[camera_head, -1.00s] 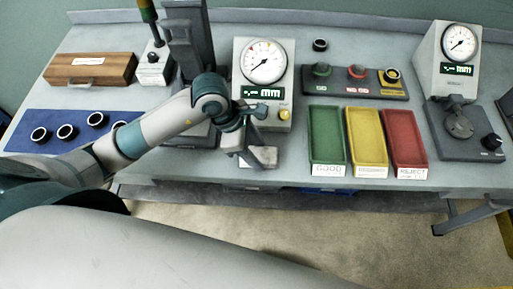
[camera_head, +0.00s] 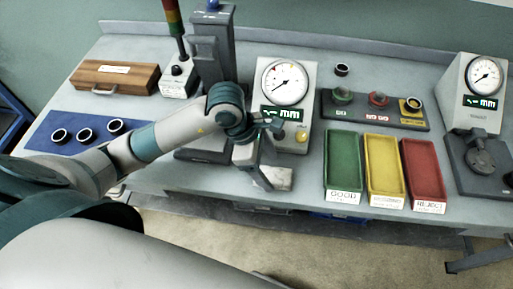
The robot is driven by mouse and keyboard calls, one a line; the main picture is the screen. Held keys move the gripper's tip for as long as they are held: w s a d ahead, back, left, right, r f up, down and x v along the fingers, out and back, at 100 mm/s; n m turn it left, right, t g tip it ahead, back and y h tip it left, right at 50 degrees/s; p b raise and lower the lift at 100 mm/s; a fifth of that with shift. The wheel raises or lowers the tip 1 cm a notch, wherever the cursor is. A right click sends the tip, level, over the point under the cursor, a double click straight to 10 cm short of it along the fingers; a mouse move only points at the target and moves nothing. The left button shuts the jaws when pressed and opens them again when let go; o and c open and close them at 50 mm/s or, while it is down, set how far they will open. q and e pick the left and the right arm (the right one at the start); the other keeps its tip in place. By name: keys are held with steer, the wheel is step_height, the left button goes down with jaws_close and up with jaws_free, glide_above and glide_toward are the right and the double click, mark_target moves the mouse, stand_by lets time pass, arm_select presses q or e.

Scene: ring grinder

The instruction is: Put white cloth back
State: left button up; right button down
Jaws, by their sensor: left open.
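A pale, whitish flat piece (camera_head: 276,178) lies near the table's front edge, below the left gauge. I cannot tell whether it is the white cloth; no other cloth shows. My left gripper (camera_head: 268,124) is open, above and behind this piece, in front of the left gauge (camera_head: 284,82). It is apart from the pale piece in the picture, and nothing clear shows between its fingers. A grey upright part (camera_head: 245,153) stands just below my wrist. My right gripper is not in view.
Green (camera_head: 342,165), yellow (camera_head: 385,170) and red (camera_head: 424,174) trays stand right of the gripper. A wooden box (camera_head: 115,77) and a blue mat (camera_head: 48,127) with dark rings are at left. A tall grey column (camera_head: 212,45) stands behind my arm.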

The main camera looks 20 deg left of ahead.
arm_select(q)
steer(key=b+v, duration=0.2)
steer(key=v, duration=0.8)
